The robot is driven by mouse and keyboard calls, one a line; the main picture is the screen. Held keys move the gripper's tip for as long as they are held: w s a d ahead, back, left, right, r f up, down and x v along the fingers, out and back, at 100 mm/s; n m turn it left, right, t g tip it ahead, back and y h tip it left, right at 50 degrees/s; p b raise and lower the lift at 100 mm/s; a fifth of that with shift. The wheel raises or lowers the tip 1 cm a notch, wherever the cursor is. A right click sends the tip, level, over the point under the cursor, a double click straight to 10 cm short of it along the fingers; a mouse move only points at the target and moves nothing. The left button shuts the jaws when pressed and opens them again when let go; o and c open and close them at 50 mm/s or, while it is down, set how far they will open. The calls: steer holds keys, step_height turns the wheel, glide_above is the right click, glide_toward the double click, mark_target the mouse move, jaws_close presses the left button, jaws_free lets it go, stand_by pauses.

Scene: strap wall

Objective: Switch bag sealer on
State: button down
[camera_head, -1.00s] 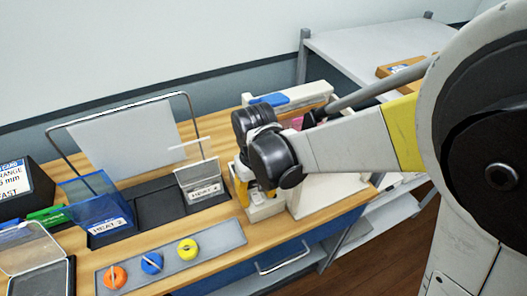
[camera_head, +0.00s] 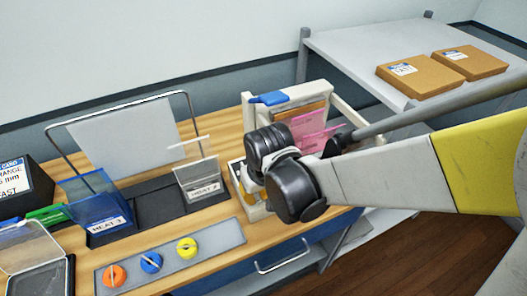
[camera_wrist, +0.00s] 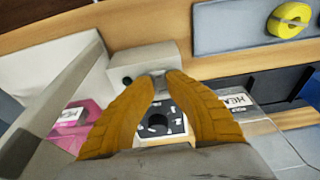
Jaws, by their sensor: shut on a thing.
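The bag sealer is a white machine with a blue-topped arm (camera_head: 268,98) at the right end of the wooden bench. My gripper (camera_wrist: 160,75) has two orange fingers over the machine's front, closed on a small grey piece between their tips. That piece is mostly hidden, so I cannot tell its setting. A black-and-white marked dial plate (camera_wrist: 154,124) shows between the fingers. In the head view my black wrist hides most of the fingers and the machine's front.
Pink packets (camera_head: 312,134) stand in the machine's right side. A HEAT 2 holder (camera_head: 200,182) and blue HEAT 1 holder (camera_head: 95,205) stand to the left. Cardboard boxes (camera_head: 408,78) lie on the shelf.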

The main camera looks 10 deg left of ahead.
steer(key=c, duration=1.2)
jaws_free()
steer(key=shift+f, duration=0.1)
steer(key=v, duration=1.2)
